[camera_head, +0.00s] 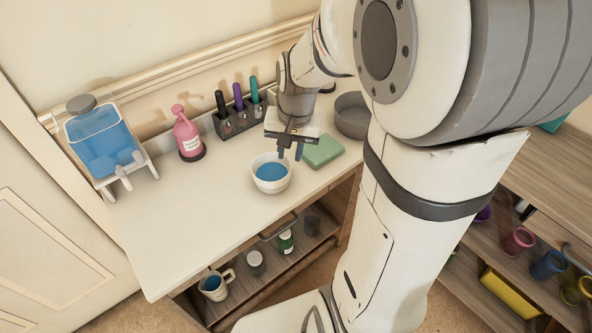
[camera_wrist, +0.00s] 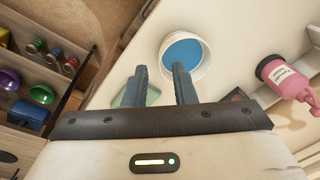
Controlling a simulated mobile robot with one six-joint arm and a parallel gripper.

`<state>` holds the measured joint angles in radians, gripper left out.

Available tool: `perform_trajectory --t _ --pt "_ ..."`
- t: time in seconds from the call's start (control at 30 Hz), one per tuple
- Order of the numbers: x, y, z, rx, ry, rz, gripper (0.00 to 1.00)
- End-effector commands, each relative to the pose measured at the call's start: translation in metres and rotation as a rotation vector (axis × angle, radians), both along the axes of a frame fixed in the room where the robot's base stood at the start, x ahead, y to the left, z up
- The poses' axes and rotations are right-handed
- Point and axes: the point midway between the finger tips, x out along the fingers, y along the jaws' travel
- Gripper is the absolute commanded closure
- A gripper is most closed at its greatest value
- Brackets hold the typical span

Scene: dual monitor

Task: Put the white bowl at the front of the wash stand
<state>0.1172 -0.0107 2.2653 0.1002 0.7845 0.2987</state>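The white bowl (camera_head: 271,186), blue inside, stands upright on the pale top of the wash stand (camera_head: 190,225), right of the middle. I cannot tell whether the blue is liquid or a coloured inside. My gripper (camera_head: 290,155) points down at the bowl's back right rim, its two fingers apart with nothing between them. In the wrist view the bowl (camera_wrist: 206,67) lies beyond my gripper (camera_wrist: 160,70), and one fingertip overlaps its near rim. I cannot tell whether it touches.
A green sponge (camera_head: 323,151) lies right of the bowl, with a grey round container (camera_head: 352,116) behind. A pink pump bottle (camera_head: 187,136), a bottle rack (camera_head: 238,124) and a blue tank (camera_head: 103,140) line the back. The front left top is clear. Shelves below hold a jug (camera_head: 215,288).

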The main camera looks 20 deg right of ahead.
Motion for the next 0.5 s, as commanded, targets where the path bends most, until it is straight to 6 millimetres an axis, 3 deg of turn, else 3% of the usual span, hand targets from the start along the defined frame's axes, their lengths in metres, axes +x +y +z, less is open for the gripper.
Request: perform_trajectory --t 0.1,0.3,0.5 --pt "-0.041 0.013 0.028 -0.042 -0.048 0.162 0.76" --pt "-0.095 0.023 0.047 -0.104 -0.094 0.375 0.76" --pt "-0.119 0.028 0.051 -0.134 -0.111 0.467 0.76"
